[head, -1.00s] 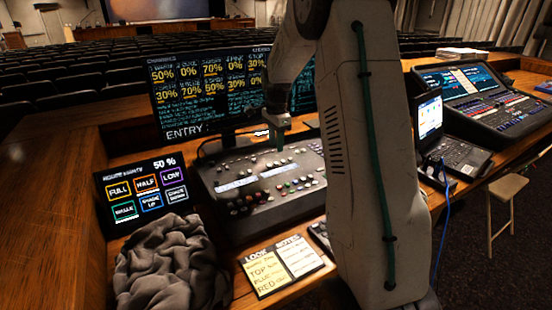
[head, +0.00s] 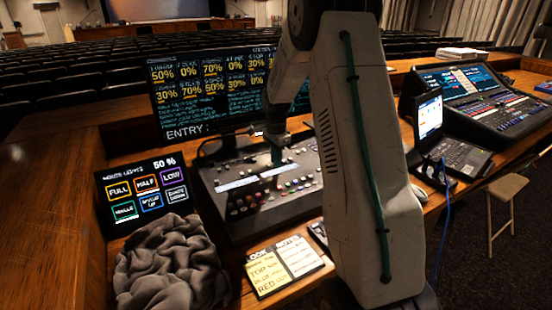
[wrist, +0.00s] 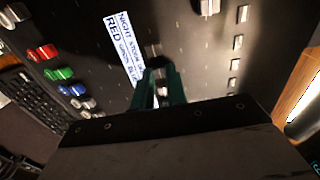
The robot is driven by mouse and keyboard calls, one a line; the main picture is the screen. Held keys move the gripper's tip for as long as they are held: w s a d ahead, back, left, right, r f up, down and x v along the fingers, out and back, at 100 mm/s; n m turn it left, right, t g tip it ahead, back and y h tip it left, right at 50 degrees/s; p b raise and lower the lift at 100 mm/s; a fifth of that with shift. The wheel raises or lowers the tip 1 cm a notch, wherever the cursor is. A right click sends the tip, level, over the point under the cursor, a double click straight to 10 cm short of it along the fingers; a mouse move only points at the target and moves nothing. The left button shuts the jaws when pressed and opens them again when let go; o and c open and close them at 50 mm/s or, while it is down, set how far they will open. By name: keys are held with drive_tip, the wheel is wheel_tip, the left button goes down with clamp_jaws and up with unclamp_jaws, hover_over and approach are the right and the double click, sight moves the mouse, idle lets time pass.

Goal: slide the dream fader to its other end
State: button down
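The black control desk (head: 245,225) stands on the wooden table, with lit white label strips, coloured buttons and fader caps. My gripper (head: 277,160) points down over its upper middle in the head view. In the wrist view, the green fingers (wrist: 158,66) come together at their tips, with nothing visible held. A grey fader cap (wrist: 152,50) lies just beyond the tips; whether they touch it I cannot tell. A label strip (wrist: 123,45) beside it reads "NIGHT STORM" and "RED GOLD BLUE". The word for dream is not readable, so I cannot confirm which cap is the dream fader.
Other pale caps (wrist: 238,40) stand to the right, and red, green and blue buttons (wrist: 58,73) to the left. A grey cloth (head: 170,265), note cards (head: 282,266) and a touch panel (head: 145,192) surround the desk. A monitor (head: 210,90) stands behind.

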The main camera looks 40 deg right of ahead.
drive_tip(key=w, duration=0.3)
drive_tip(key=shift+w+d, duration=0.1)
drive_tip(key=shift+d, duration=0.2)
drive_tip(key=c, duration=1.4)
unclamp_jaws()
drive_tip(key=shift+o, duration=0.2)
wheel_tip(320, 180, up, 8)
